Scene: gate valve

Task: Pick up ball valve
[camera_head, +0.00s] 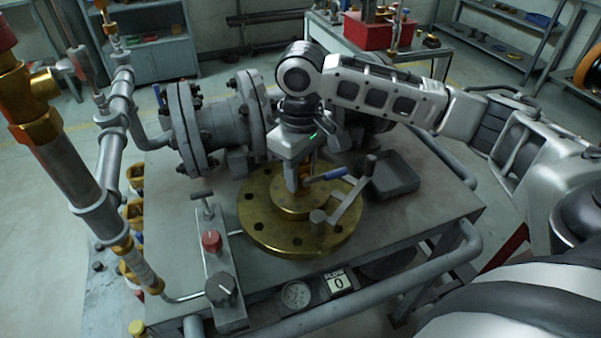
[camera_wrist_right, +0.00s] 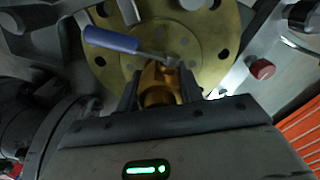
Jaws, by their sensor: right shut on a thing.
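The ball valve is a small brass body with a blue-handled lever. In the head view its blue handle (camera_head: 328,174) shows beside my right gripper (camera_head: 302,183), above the round brass flange (camera_head: 262,228); the gripper hides much of the body. In the right wrist view the brass valve body (camera_wrist_right: 158,85) sits between the two dark fingers of my right gripper (camera_wrist_right: 160,92), which is shut on it. The blue handle (camera_wrist_right: 110,40) points to the upper left there. I cannot tell whether the valve touches the flange. My left gripper is not in view.
A grey crank handle (camera_head: 345,203) stands over the flange, close to the gripper. A small dark tray (camera_head: 398,182) lies to the right. A panel with a red knob (camera_head: 211,240) is on the left. Large flanged grey pipework (camera_head: 222,125) stands behind.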

